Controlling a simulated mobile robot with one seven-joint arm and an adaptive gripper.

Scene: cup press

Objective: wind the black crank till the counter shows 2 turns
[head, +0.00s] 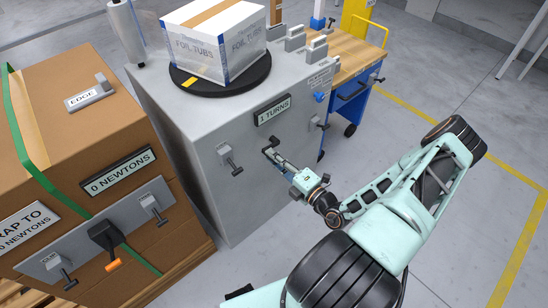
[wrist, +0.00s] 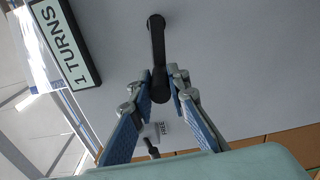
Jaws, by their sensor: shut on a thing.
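The black crank (wrist: 157,45) is on the front of the grey machine (head: 190,130). Its arm runs from the pivot at the top of the wrist view to the handle end between my fingers; it also shows in the head view (head: 268,147). My gripper (wrist: 160,88) is shut on the crank's handle end, with a blue-padded finger on either side. In the head view my gripper (head: 287,167) reaches the machine's front from the right. The counter (head: 272,110) above the crank reads "1 TURNS"; it also shows in the wrist view (wrist: 62,42).
A box marked "FOIL TUBS" (head: 212,45) stands on a black turntable (head: 232,87) atop the machine. A cardboard box (head: 75,110) with a "0 NEWTONS" display (head: 118,171) stands at left. Open floor lies right.

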